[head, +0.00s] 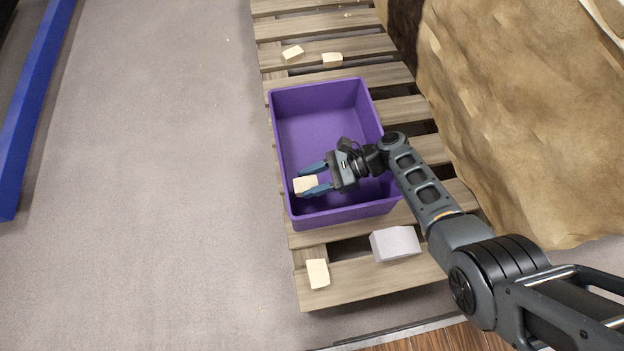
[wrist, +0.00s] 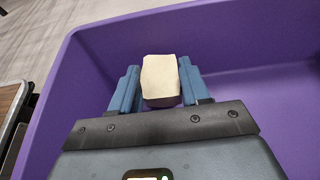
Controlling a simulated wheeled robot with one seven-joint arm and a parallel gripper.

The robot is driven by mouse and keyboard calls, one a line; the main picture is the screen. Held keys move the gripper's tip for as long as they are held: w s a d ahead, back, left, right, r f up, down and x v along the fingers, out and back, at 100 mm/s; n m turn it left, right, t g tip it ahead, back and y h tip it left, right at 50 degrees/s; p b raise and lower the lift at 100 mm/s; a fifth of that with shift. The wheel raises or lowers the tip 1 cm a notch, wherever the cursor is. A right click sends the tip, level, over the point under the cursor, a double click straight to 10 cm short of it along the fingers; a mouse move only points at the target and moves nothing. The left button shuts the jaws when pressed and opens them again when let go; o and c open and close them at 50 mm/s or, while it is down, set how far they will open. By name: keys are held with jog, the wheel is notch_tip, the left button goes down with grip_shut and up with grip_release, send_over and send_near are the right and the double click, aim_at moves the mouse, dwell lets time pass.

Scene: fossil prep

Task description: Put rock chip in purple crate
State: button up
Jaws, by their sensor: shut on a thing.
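The purple crate (head: 322,97) stands on a wooden pallet, and its walls also fill much of the wrist view (wrist: 265,95). My gripper (head: 309,181) is over the left part of the crate's opening. It is shut on a cream rock chip (head: 304,186). In the wrist view the chip (wrist: 160,80) sits between the two blue fingers of my gripper (wrist: 161,90), with purple crate wall and floor behind it. I cannot tell how high the chip is above the crate floor.
Two cream chips (head: 292,52) (head: 332,60) lie on the pallet (head: 300,27) beyond the crate. Another chip (head: 318,273) and a pale grey block (head: 395,243) lie on the near slats. A large tan rock mass (head: 510,110) rises at right. Open floor (head: 150,180) lies at left.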

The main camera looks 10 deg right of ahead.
jog(key=shift+s+f, duration=0.3)
jog(key=shift+f, duration=0.15)
jog(key=o, duration=1.2)
jog(key=shift+s+f, duration=0.15)
jog(key=shift+f, duration=0.05)
jog(key=shift+c, duration=0.2)
jog(key=shift+r+p, duration=0.3)
jog(key=shift+r, duration=0.3)
jog(key=p+v, duration=0.2)
jog(key=v, duration=0.5)
jog(key=shift+w+d+r+p, duration=0.25)
jog(key=shift+w+r+p, duration=0.05)
jog(key=shift+r+p, duration=0.1)
